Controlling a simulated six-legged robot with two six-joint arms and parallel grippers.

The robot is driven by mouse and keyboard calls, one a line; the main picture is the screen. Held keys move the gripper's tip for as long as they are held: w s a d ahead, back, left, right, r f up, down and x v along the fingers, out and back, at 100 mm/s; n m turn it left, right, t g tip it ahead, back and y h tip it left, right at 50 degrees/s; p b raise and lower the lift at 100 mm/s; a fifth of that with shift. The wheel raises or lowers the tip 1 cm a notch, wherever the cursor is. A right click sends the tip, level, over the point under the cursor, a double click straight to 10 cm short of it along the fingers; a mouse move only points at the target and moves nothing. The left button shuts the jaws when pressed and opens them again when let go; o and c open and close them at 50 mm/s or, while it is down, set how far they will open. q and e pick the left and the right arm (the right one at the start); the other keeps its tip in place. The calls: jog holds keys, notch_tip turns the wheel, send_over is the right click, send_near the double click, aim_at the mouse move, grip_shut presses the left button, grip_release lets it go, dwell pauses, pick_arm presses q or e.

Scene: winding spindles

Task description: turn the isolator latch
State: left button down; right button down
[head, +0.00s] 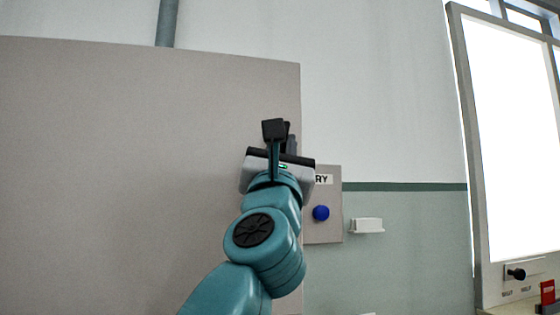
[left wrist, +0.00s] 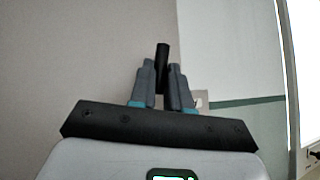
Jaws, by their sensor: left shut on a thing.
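A black bar (left wrist: 162,54), which looks like the isolator latch handle, stands between the fingers of my left gripper (left wrist: 163,78) in the left wrist view. The gripper is shut on it, in front of the large grey-beige panel (head: 130,150) near its right edge. My right gripper is in neither view.
A small plate (head: 325,230) with a blue knob (head: 321,213) and a label ending in "RY" sits right of my wrist. Further right are a white ledge (head: 367,225), a bright framed pane (head: 510,130), a black knob (head: 516,274) and a red block (head: 547,291).

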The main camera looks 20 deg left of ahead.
pick_arm(q)
jog(key=shift+w+d+f+n+g+y, duration=0.1)
jog(key=shift+n+g+y, duration=0.1)
jog(key=shift+n+y, duration=0.95)
jog(key=shift+w+d+n+g+y, duration=0.1)
jog(key=shift+n+g+y, duration=0.1)
jog(key=shift+n+y, duration=0.9)
jog(key=shift+n+y+p, duration=0.25)
jog(key=shift+n+p, duration=0.05)
jog(key=shift+n, duration=0.15)
jog(key=c, duration=1.1)
grip_release()
jog(key=shift+s, duration=0.1)
jog(key=b+v, duration=1.2)
jog(key=shift+b, duration=0.35)
jog(key=shift+s, duration=0.1)
